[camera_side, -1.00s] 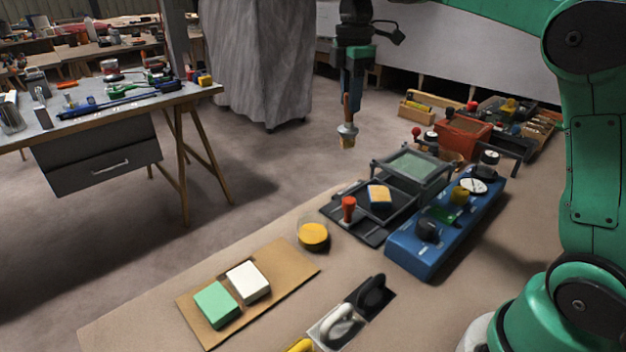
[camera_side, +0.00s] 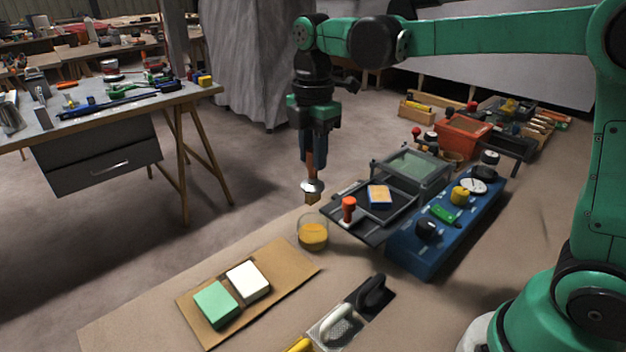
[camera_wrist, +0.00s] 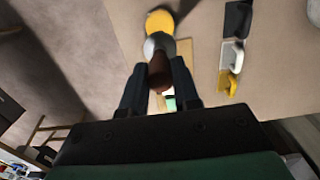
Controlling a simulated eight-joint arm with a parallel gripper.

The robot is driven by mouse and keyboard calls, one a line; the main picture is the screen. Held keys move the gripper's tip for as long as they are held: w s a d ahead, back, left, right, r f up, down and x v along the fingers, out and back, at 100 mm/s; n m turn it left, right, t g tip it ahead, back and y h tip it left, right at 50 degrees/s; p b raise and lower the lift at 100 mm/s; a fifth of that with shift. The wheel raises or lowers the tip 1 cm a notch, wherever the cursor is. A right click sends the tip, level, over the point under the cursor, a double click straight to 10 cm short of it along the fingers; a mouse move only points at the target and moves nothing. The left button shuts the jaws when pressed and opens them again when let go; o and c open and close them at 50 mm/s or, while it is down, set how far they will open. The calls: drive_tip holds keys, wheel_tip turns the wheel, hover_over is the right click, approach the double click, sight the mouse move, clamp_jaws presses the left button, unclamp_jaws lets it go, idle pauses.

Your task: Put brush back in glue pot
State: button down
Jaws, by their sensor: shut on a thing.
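My gripper (camera_side: 313,160) is shut on the brush (camera_side: 312,187), which hangs bristles down with a brown handle and a metal ferrule. The brush also shows between my fingers in the wrist view (camera_wrist: 160,68). The glue pot (camera_side: 312,236) is a clear round pot with yellow-orange glue, standing on the bench. The brush tip is above the pot's rim in the side view and apart from it. In the wrist view the yellow glue pot (camera_wrist: 160,22) lies just beyond the brush's ferrule.
A black tray (camera_side: 352,232) with a red-handled tool and a sponge block stands right of the pot, beside a blue box (camera_side: 425,260) with knobs. A tan board (camera_side: 290,262) with green and white blocks lies in front. Black, white and yellow handled tools lie nearby.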

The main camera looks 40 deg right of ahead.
sight(313, 182)
wheel_tip(313, 182, down, 8)
drive_tip(key=shift+r, duration=0.2)
idle(0.3)
drive_tip(key=c, duration=0.7)
unclamp_jaws()
drive_tip(key=shift+f, duration=0.15)
drive_tip(key=shift+o, duration=0.2)
